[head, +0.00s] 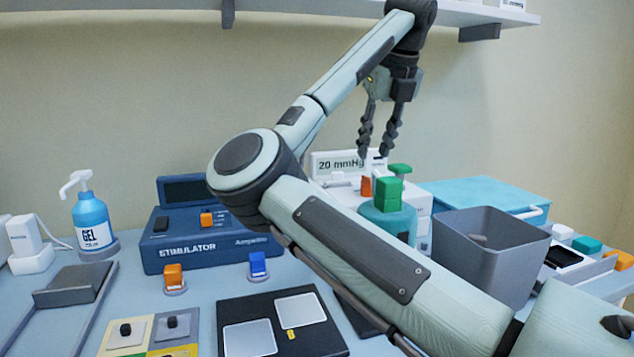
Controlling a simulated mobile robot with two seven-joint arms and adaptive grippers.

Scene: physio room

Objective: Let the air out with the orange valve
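A small orange piece, which looks like the orange valve (366,187), shows on the white pressure unit (420,202) behind my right arm. The unit's display (334,163) reads 20 mmHg. Green parts (390,190) stand to the right of the orange piece, above a teal rounded body. My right gripper (375,155) hangs with its fingers pointing down, just above the orange piece and in front of the display in the picture. Its fingers are apart with nothing between them. The gap in depth to the valve cannot be told. My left gripper is out of view.
My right arm hides part of the unit and of the blue stimulator (210,246). A grey bin (492,252) stands to the right, before a blue case (480,195). A gel bottle (92,225) stands left. A shelf (300,12) hangs above.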

